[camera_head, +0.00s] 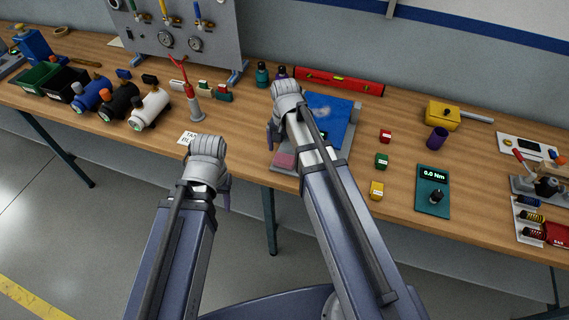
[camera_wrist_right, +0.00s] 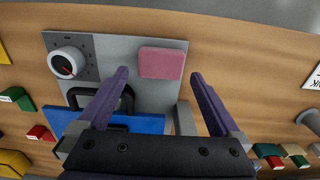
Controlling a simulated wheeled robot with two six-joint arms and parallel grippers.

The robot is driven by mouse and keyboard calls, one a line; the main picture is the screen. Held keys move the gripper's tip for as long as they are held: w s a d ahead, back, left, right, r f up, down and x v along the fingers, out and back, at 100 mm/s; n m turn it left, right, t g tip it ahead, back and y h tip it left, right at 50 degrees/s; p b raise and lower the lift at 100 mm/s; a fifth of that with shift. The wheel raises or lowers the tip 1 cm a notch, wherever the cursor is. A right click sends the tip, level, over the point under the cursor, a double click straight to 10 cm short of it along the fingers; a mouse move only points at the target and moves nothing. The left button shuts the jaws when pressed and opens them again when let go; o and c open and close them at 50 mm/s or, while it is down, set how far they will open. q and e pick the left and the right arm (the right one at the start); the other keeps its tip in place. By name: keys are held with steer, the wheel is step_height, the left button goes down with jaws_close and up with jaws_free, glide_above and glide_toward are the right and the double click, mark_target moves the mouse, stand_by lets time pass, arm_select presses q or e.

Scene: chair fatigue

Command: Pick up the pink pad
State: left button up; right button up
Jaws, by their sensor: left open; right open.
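The pink pad (camera_head: 284,160) lies on the near left corner of a grey plate (camera_head: 288,170) on the bench. In the right wrist view the pink pad (camera_wrist_right: 161,63) is a flat block with rounded corners, just beyond and between the fingertips. My right gripper (camera_wrist_right: 160,74) is open and empty, its purple fingers spread wider than the pad. In the head view my right gripper (camera_head: 281,125) is over the plate's left side, partly hiding it. My left gripper (camera_head: 213,182) is open and empty in front of the bench's front edge, left of the pad.
The grey plate also carries a blue panel (camera_head: 329,113) and a dial (camera_wrist_right: 68,62). Red (camera_head: 385,136), green (camera_head: 381,161) and yellow (camera_head: 376,190) blocks stand to the right. A white card (camera_head: 190,138) lies left. Bare wood lies between card and plate.

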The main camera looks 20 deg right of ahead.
mark_target(284, 158)
steer(key=shift+w+f+b, duration=0.1)
steer(key=shift+f+b, duration=2.5)
steer(key=shift+f, duration=0.05)
steer(key=shift+r, duration=0.1)
steer(key=c, duration=1.1)
